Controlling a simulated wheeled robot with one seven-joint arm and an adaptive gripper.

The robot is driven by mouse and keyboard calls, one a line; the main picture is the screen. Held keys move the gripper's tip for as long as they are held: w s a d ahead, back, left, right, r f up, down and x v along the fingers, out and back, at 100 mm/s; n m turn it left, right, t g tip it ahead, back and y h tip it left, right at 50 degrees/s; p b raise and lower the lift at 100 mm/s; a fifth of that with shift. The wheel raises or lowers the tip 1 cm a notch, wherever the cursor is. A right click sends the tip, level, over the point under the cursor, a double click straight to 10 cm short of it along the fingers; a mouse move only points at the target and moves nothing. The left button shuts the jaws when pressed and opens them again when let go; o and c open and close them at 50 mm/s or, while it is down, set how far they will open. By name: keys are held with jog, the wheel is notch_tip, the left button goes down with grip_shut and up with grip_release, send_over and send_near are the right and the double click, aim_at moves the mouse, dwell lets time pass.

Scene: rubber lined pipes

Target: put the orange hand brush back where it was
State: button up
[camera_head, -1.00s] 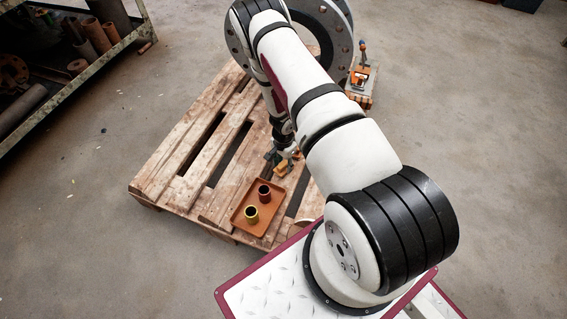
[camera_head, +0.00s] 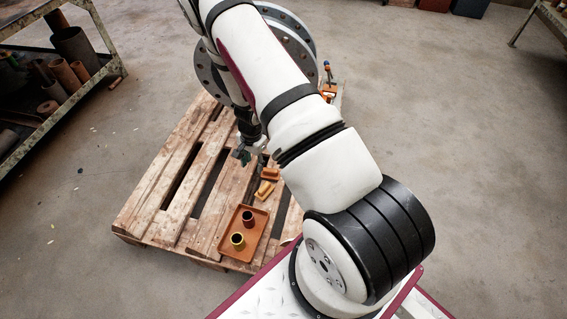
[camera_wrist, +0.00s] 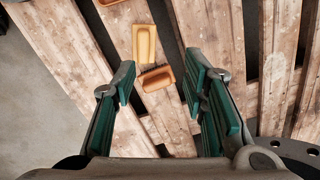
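Two small pieces lie close together on the wooden pallet (camera_head: 185,200). The more orange one (camera_wrist: 157,78), a short block, seems to be the orange hand brush; in the head view it shows here (camera_head: 268,173). A longer yellow-orange piece (camera_wrist: 145,43) with a paler sunken middle lies beside it, nearer the tray (camera_head: 264,190). I cannot tell for sure which is the brush. My gripper (camera_wrist: 160,88) is open and empty, its green-padded fingers spread wide, above the pallet. In the head view my gripper (camera_head: 250,155) is just up-left of both pieces.
A big grey flanged pipe (camera_head: 297,42) stands behind my arm. An orange-and-grey tool (camera_head: 328,90) is at its right. The pallet's left boards are clear.

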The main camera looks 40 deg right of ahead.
jog(key=w+a+r+n+y, duration=0.1)
jog(key=a+r, duration=0.2)
jog(key=r, duration=0.3)
jog(key=w+a+r+n+t, duration=0.1)
jog(key=a+r, duration=0.1)
jog(key=r, duration=0.3)
jog(key=w+a+r+n+y, duration=0.1)
jog(key=a+r, duration=0.2)
jog(key=r, duration=0.3)
jog(key=s+a+r+n+y, duration=0.1)
jog(key=s+a+r+n, duration=0.15)
jog(key=r, duration=0.55)
jog(key=s+a+r+n+y, duration=0.15)
jog(key=s+a+r, duration=0.25)
jog(key=r, duration=0.4)
jog(key=s+a+r+n+g+h, duration=0.1)
jog(key=s+a+r+n, duration=0.15)
jog(key=s+r, duration=0.45)
jog(key=s+a+r+n+h, duration=0.1)
jog(key=s+r+n, duration=0.2)
jog(key=s+r, duration=0.35)
jog(key=s+d+n+h, duration=0.2)
jog(key=s+d+h, duration=0.1)
jog(key=s, duration=1.4)
jog(key=shift+s+d, duration=0.15)
jog(key=shift+d, duration=0.3)
